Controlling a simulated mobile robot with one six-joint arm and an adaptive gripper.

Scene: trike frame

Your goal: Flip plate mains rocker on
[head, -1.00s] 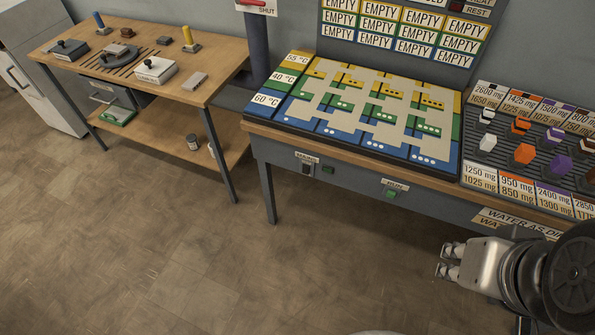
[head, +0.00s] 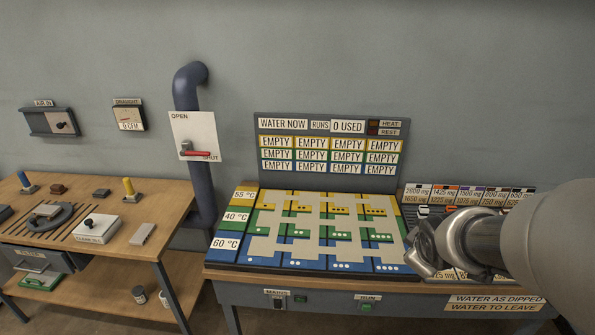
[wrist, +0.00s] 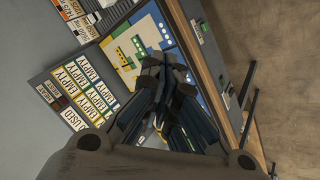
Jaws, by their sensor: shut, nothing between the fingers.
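The plate mains rocker (head: 278,302) is a small dark switch on the grey front panel under the plate's edge, below a small white label (head: 276,292) too small to read surely. Which way the rocker is tipped cannot be told. The plate (head: 262,262) is a board of blue, green and yellow zones. My gripper (head: 416,254) is shut and empty, at the plate's right edge in the head view, up and right of the rocker. In the wrist view, its dark fingers (wrist: 165,75) cover part of the plate.
The RUN label (head: 368,297) with a green button (head: 366,308) is on the same panel. A sign board (head: 328,150) stands behind the plate. A blue-grey pipe (head: 188,95) with a shutter lever is left of it. A wooden bench (head: 165,225) stands at left. The weight rack lies behind my arm.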

